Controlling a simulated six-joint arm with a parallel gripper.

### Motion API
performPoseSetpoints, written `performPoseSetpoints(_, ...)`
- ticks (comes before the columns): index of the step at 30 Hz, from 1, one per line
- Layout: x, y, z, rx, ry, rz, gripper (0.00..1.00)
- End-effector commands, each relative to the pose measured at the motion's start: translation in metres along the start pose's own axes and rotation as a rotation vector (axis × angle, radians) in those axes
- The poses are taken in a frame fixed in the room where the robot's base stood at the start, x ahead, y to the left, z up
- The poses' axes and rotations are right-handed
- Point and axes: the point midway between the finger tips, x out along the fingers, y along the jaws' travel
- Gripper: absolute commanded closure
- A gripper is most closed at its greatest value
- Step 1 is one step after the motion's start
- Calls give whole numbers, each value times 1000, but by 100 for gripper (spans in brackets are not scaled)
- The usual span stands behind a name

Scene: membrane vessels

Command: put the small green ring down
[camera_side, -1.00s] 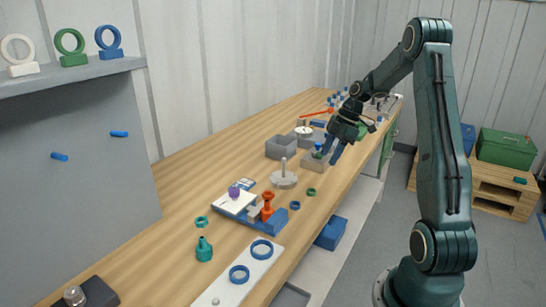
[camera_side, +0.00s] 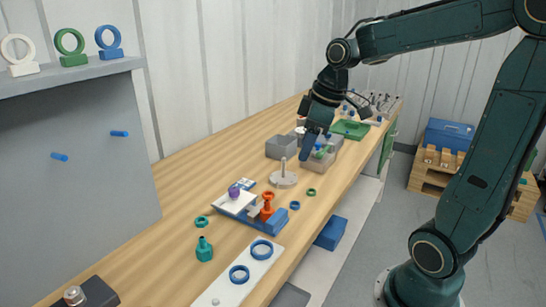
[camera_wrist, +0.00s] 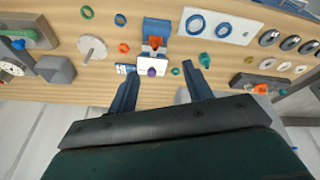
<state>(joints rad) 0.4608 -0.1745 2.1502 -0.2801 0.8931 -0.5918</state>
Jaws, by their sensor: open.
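A small green ring (camera_side: 311,192) lies flat on the wooden bench near its front edge, beside a small blue ring (camera_side: 295,205). In the wrist view the green ring (camera_wrist: 87,12) shows at the top left, well away from my fingers. My gripper (camera_side: 311,150) is raised above the bench by the grey bins, with nothing held. In the wrist view my gripper (camera_wrist: 161,72) has its two blue fingers spread wide with no object between them. A similar teal ring (camera_side: 202,222) lies farther left on the bench.
A grey disc with an upright peg (camera_side: 283,180) stands near the green ring. Grey bins (camera_side: 281,147) stand behind it. A blue fixture with an orange part (camera_side: 267,208), a teal bottle (camera_side: 204,249) and a white plate with blue rings (camera_side: 250,265) stand toward the front.

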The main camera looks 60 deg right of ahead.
Motion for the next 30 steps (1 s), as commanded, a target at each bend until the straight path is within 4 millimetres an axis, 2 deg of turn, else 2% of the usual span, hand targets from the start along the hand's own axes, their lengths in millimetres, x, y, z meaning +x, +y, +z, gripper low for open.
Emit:
performPoseSetpoints(1,-6,-14,1,14,10,13,50)
performPoseSetpoints(6,-21,-54,13,97,41,47,50)
performPoseSetpoints(15,-36,-107,48,251,121,80,50)
performPoseSetpoints(22,-37,-126,70,338,168,81,50)
performPoseSetpoints(30,-37,-130,75,364,178,79,50)
